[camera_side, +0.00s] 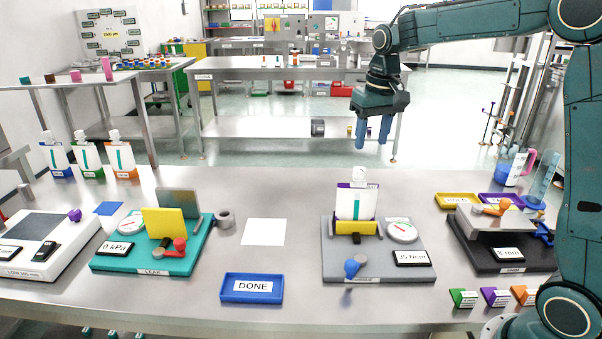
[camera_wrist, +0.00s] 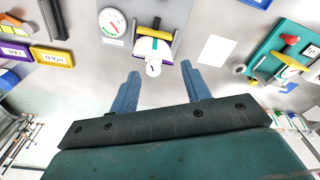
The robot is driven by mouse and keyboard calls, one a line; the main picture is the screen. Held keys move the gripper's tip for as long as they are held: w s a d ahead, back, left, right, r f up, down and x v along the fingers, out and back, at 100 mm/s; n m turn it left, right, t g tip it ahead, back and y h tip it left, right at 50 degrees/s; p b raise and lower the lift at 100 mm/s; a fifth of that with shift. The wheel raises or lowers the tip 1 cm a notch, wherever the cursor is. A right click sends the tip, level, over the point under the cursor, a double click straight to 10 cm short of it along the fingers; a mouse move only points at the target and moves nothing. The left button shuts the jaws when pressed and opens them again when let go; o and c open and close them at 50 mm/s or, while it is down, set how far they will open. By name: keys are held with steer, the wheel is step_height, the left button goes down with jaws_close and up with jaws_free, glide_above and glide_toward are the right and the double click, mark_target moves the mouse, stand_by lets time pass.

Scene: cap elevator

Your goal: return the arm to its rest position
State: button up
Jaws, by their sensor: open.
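My gripper (camera_side: 374,131) hangs high above the back of the table, with its blue fingers pointing down. In the wrist view my gripper (camera_wrist: 160,88) has its two fingers spread apart with nothing between them. My teal arm comes in from the right side and reaches across the top of the side view. Below and in front of the gripper, a white pouch with a cap (camera_side: 357,200) stands upright on the grey torque station (camera_side: 335,262). The pouch (camera_wrist: 152,52) also shows beyond the fingertips in the wrist view, clear of them.
A teal leak station (camera_side: 110,262), a white scale (camera_side: 75,250), a blue DONE tray (camera_side: 252,288) and a dark 8 mm station (camera_side: 480,258) stand on the table. Several pouches stand at the back left. Yellow (camera_side: 456,200) and purple trays lie at the right. Air around the gripper is clear.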

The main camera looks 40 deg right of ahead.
steer(key=s+a+r+n+t, duration=0.1)
steer(key=s+a+r, duration=0.15)
steer(key=s, duration=0.45)
steer(key=s+a+r+n+t, duration=0.1)
steer(key=s+a+r, duration=0.1)
steer(key=s+a, duration=0.35)
steer(key=s+a+f+n+t, duration=0.1)
steer(key=s+f, duration=0.3)
steer(key=s, duration=0.9)
steer(key=shift+a+n+t, duration=0.3)
steer(key=shift+a+t, duration=0.2)
steer(key=shift+t, duration=0.2)
steer(key=shift+o, duration=0.2)
